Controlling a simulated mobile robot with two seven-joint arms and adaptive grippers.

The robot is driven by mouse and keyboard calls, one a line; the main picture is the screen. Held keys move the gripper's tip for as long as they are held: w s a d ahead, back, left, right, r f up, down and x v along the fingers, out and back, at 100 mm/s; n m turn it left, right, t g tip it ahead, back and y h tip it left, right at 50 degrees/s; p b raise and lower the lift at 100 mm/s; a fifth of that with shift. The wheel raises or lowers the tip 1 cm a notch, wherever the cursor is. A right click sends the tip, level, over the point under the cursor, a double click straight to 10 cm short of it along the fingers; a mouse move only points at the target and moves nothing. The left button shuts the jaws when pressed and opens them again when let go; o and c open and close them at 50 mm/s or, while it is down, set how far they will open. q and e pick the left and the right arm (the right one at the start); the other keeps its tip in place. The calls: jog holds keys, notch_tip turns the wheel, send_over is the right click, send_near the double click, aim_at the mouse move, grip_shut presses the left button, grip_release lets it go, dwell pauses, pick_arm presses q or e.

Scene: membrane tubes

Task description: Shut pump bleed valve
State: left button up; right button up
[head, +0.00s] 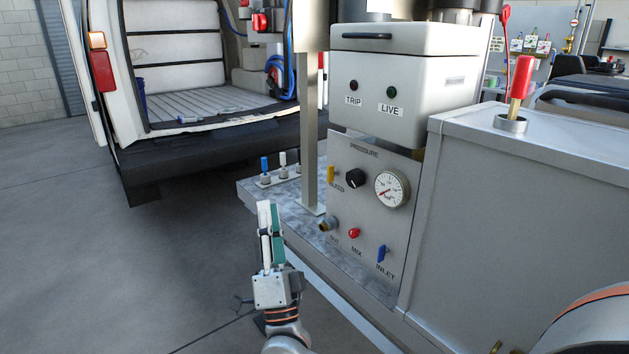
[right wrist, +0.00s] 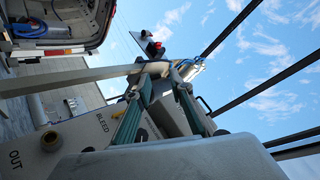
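The bleed valve's yellow handle (head: 331,175) stands upright at the left edge of the grey pump panel (head: 341,255), above a small label. In the right wrist view the BLEED label (right wrist: 103,123) shows beside a finger; I cannot make out the handle clearly there. My right gripper (head: 270,204) is left of the panel and lower than the handle, fingers pointing up, apart from the valve. In the right wrist view its two green-padded fingers (right wrist: 162,72) stand apart with nothing held between them. My left gripper is not in view.
A grey post (head: 309,130) rises just left of the panel. The panel also bears a black knob (head: 355,178), a pressure gauge (head: 391,188), a brass outlet (head: 328,224), a red button (head: 354,233) and a blue inlet handle (head: 382,253). Open floor lies left.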

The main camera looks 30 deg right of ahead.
jog(key=d+r+m+g+h+b, duration=0.2)
jog(key=d+r+m+g+h, duration=0.25)
jog(key=m+g+h, duration=0.6)
jog(key=m+g+y+b, duration=0.2)
jog(key=m+g+b, duration=0.3)
jog(key=m+g, duration=1.5)
send_near(328, 171)
jog(key=s+d+m+t, duration=0.2)
jog(key=s+m+t, duration=0.1)
jog(key=m+t, duration=0.3)
jog(key=d, duration=0.5)
jog(key=shift+w+d+r, duration=0.15)
jog(key=shift+w+d, duration=0.1)
jog(key=shift+d, duration=0.75)
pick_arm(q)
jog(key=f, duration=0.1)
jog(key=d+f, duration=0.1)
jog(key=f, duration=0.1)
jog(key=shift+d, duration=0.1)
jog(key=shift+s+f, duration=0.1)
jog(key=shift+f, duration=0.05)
pick_arm(e)
grip_shut()
